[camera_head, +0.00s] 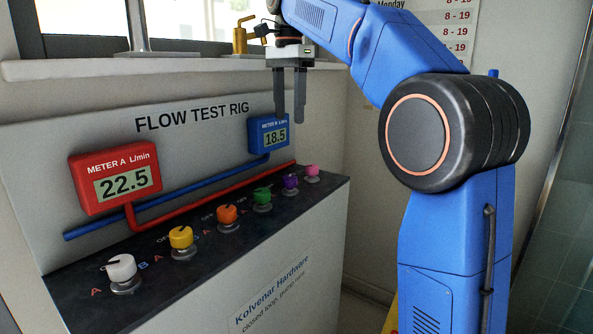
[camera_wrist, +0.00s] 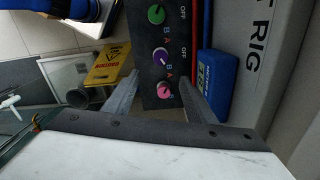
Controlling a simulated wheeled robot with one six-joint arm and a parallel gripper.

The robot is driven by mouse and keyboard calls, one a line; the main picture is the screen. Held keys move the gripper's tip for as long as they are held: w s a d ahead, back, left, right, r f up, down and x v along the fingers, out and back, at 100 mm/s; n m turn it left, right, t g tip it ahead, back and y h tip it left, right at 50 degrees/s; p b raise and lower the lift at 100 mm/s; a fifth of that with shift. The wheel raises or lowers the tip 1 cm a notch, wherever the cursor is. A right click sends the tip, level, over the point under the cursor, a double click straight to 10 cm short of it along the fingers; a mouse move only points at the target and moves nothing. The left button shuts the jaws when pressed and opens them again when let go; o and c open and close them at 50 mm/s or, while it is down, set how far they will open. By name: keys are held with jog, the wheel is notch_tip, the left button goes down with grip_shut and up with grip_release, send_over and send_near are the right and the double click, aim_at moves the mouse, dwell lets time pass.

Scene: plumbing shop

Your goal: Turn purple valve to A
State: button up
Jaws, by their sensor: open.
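The purple valve (camera_head: 290,183) is a small knob on a grey base. It stands second from the far right end of the valve row on the flow test rig. In the wrist view the purple valve (camera_wrist: 160,56) shows a light pointer mark, too small to tell which setting it faces. An OFF label (camera_wrist: 184,52) is printed to its right, with small B and A letters near the knobs. My gripper (camera_head: 290,117) is open and empty, pointing down, above the far end of the row and apart from the valve. Its fingers also show in the wrist view (camera_wrist: 158,83).
The pink valve (camera_head: 312,172) and green valve (camera_head: 262,197) flank the purple one closely. Orange, yellow and white valves continue leftward. The blue meter B (camera_head: 268,136) reads 18.5, behind my fingers; the red meter A (camera_head: 115,177) reads 22.5. A yellow sign (camera_wrist: 109,63) stands on the floor.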

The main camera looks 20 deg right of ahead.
send_near(290, 177)
notch_tip(290, 177, down, 9)
jog(key=shift+w+r, duration=0.1)
jog(key=shift+r, duration=0.05)
dwell(0.5)
jog(key=c, duration=1)
